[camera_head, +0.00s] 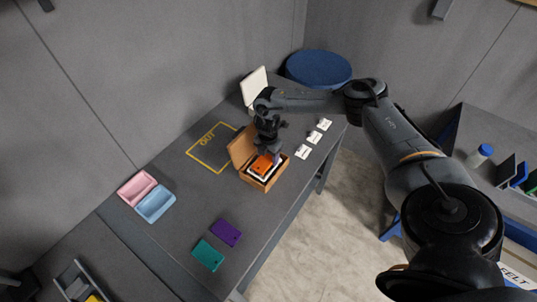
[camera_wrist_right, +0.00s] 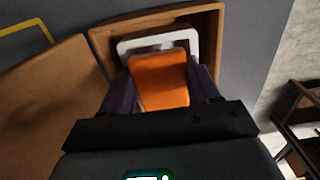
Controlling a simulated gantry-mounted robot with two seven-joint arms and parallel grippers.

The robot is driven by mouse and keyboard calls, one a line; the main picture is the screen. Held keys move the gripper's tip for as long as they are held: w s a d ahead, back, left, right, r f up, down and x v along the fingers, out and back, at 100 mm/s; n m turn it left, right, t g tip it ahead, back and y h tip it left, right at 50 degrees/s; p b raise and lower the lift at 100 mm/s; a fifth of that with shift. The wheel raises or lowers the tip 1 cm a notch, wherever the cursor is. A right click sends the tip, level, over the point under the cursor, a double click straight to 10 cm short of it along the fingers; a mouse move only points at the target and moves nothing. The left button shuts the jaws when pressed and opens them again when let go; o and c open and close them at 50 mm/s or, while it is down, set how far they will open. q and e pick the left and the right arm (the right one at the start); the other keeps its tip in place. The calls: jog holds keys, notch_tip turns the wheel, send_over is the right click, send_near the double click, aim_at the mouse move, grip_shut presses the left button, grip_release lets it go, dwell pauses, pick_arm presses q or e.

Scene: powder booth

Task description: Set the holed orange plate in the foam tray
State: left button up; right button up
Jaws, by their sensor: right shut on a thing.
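The orange plate (camera_head: 262,165) is between the two fingers of my right gripper (camera_head: 268,153), which is shut on it. It also shows in the right wrist view (camera_wrist_right: 160,82), between the purplish fingers; its holes cannot be made out. A white-rimmed tray (camera_wrist_right: 130,46), which looks like the foam tray, lies inside an open brown box (camera_head: 262,186). The plate is over this tray, partly covering it; I cannot tell whether it touches the tray. My left gripper is in neither view.
The box's lid (camera_head: 239,146) stands open on its left. A yellow-outlined area (camera_head: 206,168) lies beyond. Several white pieces (camera_head: 314,137) sit at the right edge. Purple (camera_head: 226,232) and teal (camera_head: 208,254) plates lie in front; pink (camera_head: 137,187) and blue (camera_head: 155,204) trays stand left.

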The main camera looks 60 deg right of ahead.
jog(key=shift+s+d+f, duration=0.15)
jog(key=shift+s+f, duration=0.1)
jog(key=shift+f, duration=0.5)
jog(key=o, duration=1.2)
jog(key=shift+c, duration=0.2)
jog(key=shift+o, duration=0.5)
notch_tip(320, 180, up, 11)
jog(key=shift+w, duration=0.3)
jog(key=shift+r, duration=0.65)
